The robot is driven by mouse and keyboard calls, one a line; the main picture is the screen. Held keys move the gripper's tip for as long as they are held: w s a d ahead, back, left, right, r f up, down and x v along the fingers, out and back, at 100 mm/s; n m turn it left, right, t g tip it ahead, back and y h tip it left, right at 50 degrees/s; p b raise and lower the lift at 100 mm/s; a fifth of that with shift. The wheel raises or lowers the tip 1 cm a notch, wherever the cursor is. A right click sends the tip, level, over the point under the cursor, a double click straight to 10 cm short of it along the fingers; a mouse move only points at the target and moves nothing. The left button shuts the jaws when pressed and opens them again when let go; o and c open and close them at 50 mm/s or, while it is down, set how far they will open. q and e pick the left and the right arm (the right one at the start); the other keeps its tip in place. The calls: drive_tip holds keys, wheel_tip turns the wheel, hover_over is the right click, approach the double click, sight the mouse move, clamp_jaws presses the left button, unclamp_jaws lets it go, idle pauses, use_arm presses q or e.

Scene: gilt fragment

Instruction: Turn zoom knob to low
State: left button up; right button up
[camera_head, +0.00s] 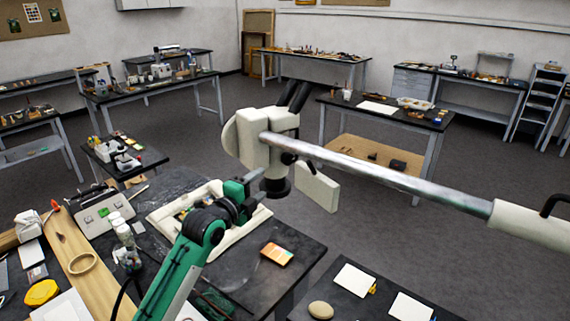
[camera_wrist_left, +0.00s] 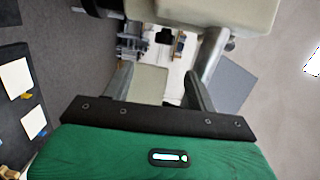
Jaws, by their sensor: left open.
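A cream microscope head (camera_head: 268,135) with two black eyepieces and a black lower lens hangs from a silver boom (camera_head: 380,173) above the front table. A small dark part (camera_head: 288,158) shows on its side; I cannot tell whether it is the zoom knob. My left gripper (camera_head: 244,186) is just below and left of the head, apparently close to the black lens. In the left wrist view, its two grey fingers (camera_wrist_left: 158,82) are apart with nothing clearly held between them. The cream microscope body (camera_wrist_left: 225,15) fills the top there. My right gripper is not in view.
A cream frame (camera_head: 168,231) lies on the dark front table under my left arm. A pale panel (camera_head: 317,187) hangs right of the head. Open floor lies beyond the table.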

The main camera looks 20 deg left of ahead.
sight(284, 162)
use_arm(q)
drive_tip(key=x, duration=0.9)
drive_tip(key=r+x, duration=0.1)
drive_tip(key=x, duration=0.4)
drive_tip(key=shift+w+a, duration=0.1)
drive_tip(key=shift+a, duration=0.05)
drive_tip(key=shift+f, duration=0.15)
drive_tip(key=c, duration=1)
